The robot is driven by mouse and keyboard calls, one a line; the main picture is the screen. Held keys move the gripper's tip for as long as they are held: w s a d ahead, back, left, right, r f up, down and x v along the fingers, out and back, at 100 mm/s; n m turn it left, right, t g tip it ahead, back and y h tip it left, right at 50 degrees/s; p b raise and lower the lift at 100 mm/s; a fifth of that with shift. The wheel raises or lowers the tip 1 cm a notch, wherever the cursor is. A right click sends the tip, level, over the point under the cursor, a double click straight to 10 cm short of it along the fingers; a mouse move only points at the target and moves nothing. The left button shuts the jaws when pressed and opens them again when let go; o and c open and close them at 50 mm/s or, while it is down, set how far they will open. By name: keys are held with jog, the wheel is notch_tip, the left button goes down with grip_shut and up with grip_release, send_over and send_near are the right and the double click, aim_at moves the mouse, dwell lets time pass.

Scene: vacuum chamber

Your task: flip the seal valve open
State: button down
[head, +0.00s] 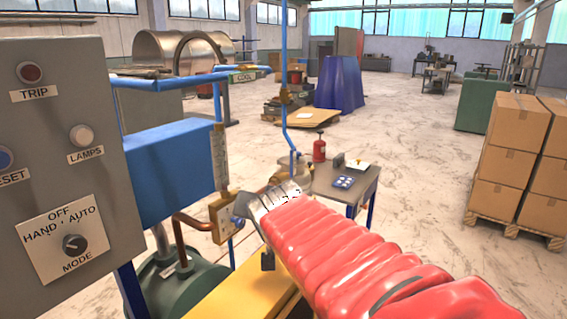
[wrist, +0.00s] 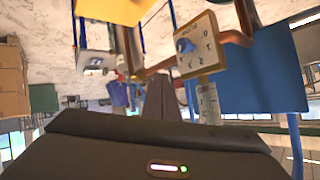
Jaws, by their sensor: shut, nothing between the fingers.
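A cream plate with a blue knob and dark marks (wrist: 197,45) stands on copper pipework in the wrist view, right of centre; it looks like the seal valve, but its lettering is too small to read surely. In the head view this plate (head: 222,214) is just left of my arm's silver end, which partly hides the blue knob. My gripper (wrist: 160,80) shows in the wrist view as a grey tapered shape, shut and empty, left of the plate and apparently apart from it. In the head view its fingertips are hidden behind my red-sleeved arm.
A grey control panel (head: 70,130) fills the left. A blue box (head: 172,165) and blue pipes stand beside the plate. A small grey table (head: 340,182) is beyond my arm, and stacked cartons (head: 517,150) stand right. Open floor lies between them.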

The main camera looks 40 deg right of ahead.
aim_at(293, 169)
jog(key=w+d+r+m+t, duration=0.3)
jog(key=w+d, duration=0.2)
jog(key=d, duration=0.4)
jog(key=w+d+r+m+t, duration=0.2)
jog(key=w+d+r+m, duration=0.15)
jog(key=d, duration=0.65)
jog(key=s+d+f+m+t+y, duration=0.1)
jog(key=d+f+y, duration=0.1)
jog(key=d+f, duration=0.1)
jog(key=s+d+f+m+t+y, duration=0.1)
jog(key=s+d+f+y, duration=0.1)
jog(key=d, duration=0.4)
jog(key=shift+s+f+y, duration=0.25)
jog(key=shift+f+y, duration=0.15)
jog(key=shift+y, duration=0.2)
jog(key=shift+w+d, duration=0.1)
jog(key=shift+w, duration=0.05)
jog(key=w+a, duration=0.4)
jog(key=w, duration=0.4)
jog(key=shift+w, duration=0.2)
